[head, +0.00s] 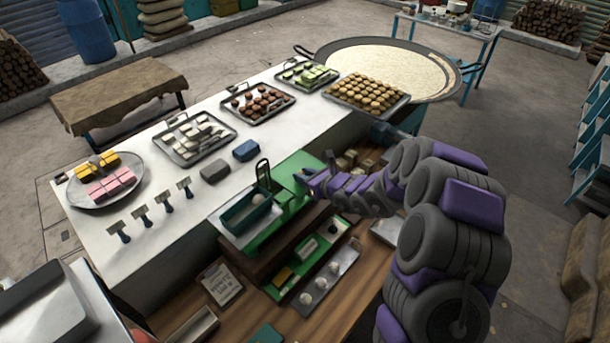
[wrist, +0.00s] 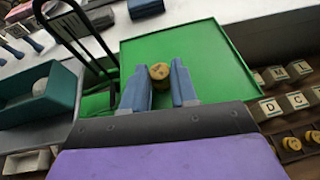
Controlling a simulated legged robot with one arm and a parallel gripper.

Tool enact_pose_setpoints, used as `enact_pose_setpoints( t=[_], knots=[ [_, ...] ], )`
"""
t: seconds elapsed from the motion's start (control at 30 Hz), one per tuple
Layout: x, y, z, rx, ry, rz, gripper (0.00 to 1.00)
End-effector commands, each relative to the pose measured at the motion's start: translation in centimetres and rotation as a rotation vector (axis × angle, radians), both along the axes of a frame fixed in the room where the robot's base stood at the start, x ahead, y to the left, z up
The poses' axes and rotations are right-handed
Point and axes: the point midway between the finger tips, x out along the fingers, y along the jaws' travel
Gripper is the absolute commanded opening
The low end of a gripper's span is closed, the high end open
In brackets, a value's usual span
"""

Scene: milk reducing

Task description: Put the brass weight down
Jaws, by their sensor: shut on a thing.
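The brass weight (wrist: 159,71) is a small yellow round piece between the blue fingertips of my gripper (wrist: 160,82). The gripper is shut on it, over the green square plate (wrist: 210,58) in the wrist view. I cannot tell whether the weight touches the plate. In the head view my gripper (head: 312,182) is at the right side of the green plate (head: 291,170), and the weight is too small to make out there.
A teal box (wrist: 65,95) with a pale ball and a black upright frame (wrist: 70,35) stand left of the plate. Lettered blocks (wrist: 297,100) and more brass weights (wrist: 291,144) lie to the right. Trays of sweets (head: 258,102) fill the white counter beyond.

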Motion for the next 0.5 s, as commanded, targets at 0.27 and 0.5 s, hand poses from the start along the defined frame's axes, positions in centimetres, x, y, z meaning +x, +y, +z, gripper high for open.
enact_pose_setpoints(
  t=[0.27, 0.5],
  knots=[
    [0.03, 0.00, -0.26, -0.001, 0.001, 0.000, 0.36],
    [0.02, 0.00, -0.25, -0.001, 0.001, 0.000, 0.53]
  ],
)
